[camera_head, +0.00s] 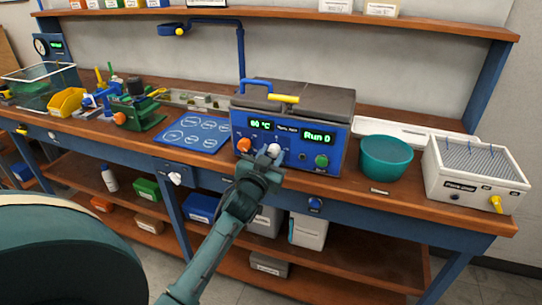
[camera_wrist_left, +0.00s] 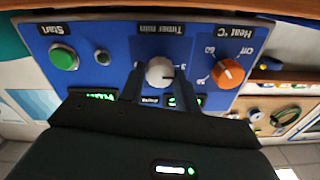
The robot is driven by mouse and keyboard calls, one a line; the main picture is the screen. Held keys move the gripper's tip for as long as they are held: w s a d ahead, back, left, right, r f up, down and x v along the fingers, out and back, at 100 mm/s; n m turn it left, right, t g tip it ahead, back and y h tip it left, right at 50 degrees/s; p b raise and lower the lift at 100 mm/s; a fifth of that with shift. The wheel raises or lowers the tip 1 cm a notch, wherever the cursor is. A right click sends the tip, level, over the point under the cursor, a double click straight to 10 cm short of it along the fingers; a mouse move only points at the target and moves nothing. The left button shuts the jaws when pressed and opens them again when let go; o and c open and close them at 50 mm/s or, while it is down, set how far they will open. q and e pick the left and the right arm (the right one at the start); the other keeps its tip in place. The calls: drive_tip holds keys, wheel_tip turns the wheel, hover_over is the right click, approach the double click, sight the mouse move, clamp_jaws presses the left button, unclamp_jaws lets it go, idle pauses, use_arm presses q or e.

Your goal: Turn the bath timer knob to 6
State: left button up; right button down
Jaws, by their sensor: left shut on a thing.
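The bath (camera_head: 290,110) is a blue-fronted box with a dark lid on the bench. Its white-grey timer knob (camera_head: 274,149) sits mid-panel, between the orange heat knob (camera_head: 244,145) and the green start button (camera_head: 321,161). The wrist view shows the panel upside down, with the timer knob (camera_wrist_left: 160,72) under the "Timer min" label (camera_wrist_left: 161,29). My left gripper (camera_head: 267,156) is shut on the timer knob, one dark finger on each side. The fingers hide part of the dial, and I cannot read the knob's setting. My right gripper is not in view.
A teal bowl (camera_head: 386,156) and a white rack box (camera_head: 475,178) stand right of the bath. A blue mat (camera_head: 192,132) lies to its left. The bath's green displays (camera_head: 319,137) are lit. Shelves with boxes are below the bench.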

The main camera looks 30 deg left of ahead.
use_arm(q)
drive_tip(key=shift+m, duration=0.3)
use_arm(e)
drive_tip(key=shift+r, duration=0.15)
use_arm(q)
drive_tip(key=shift+r+m+p, duration=0.1)
drive_tip(key=shift+m+p, duration=0.45)
drive_tip(key=shift+m, duration=0.45)
drive_tip(key=shift+m+p, duration=0.3)
drive_tip(key=shift+m, duration=1.6)
drive_tip(key=shift+m+p, duration=0.4)
drive_tip(key=shift+m, duration=0.5)
drive_tip(key=m, duration=0.2)
drive_tip(key=shift+m, duration=0.3)
drive_tip(key=m+p, duration=0.1)
drive_tip(key=m, duration=0.2)
drive_tip(key=shift+m, duration=1.9)
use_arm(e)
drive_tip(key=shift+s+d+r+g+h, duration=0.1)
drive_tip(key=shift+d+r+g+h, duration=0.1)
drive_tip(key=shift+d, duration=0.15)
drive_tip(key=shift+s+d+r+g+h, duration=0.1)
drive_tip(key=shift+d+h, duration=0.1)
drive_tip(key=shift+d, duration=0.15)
